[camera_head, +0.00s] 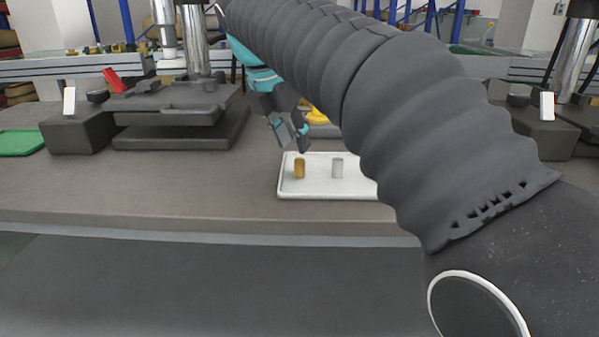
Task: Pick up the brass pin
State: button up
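The brass pin (299,168) is a small golden cylinder. It stands upright at the left part of a white tray (322,190) on the table. A silver-grey pin (337,168) stands upright to its right on the same tray. My gripper (292,145) is above the brass pin and a little to its left in the picture, with its fingers pointing down. The fingers are apart with a gap between them, and nothing shows in them. The gap in depth between fingers and pin is hard to judge. The right end of the tray is hidden behind my arm.
A dark press-like machine (180,115) with a red handle (114,80) stands at the left. A green tray (20,142) lies at the far left. A yellow object (317,117) sits behind the white tray. The table (150,195) is clear in front.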

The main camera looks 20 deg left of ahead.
aim_at(299, 160)
jog(key=shift+b+x, duration=0.75)
jog(key=shift+x, duration=2.6)
jog(key=shift+a, duration=0.1)
grip_shut()
